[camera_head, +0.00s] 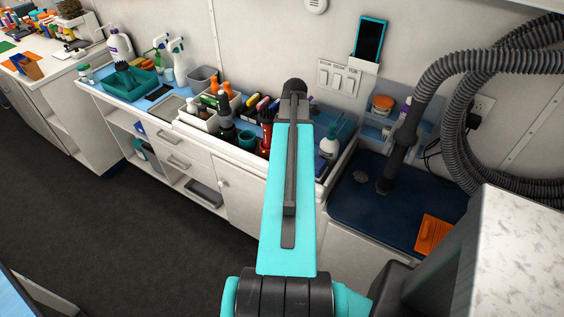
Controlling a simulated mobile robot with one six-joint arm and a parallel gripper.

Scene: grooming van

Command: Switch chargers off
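A white wall panel with rocker switches (339,79) is on the back wall, right of centre. Whether the switches are on or off is too small to tell. No thing is clearly a charger in this view. A white wall socket (484,104) with a black plug (473,121) and dark cable is farther right, beside the hoses. My teal arm (291,190) reaches up the middle of the picture, its dark far joint left of and below the switch panel. My gripper cannot be made out.
A phone (370,38) in a teal case sits in a white wall holder above the switches. Thick grey hoses (480,75) hang at right. Dark floor (110,230) at left is clear.

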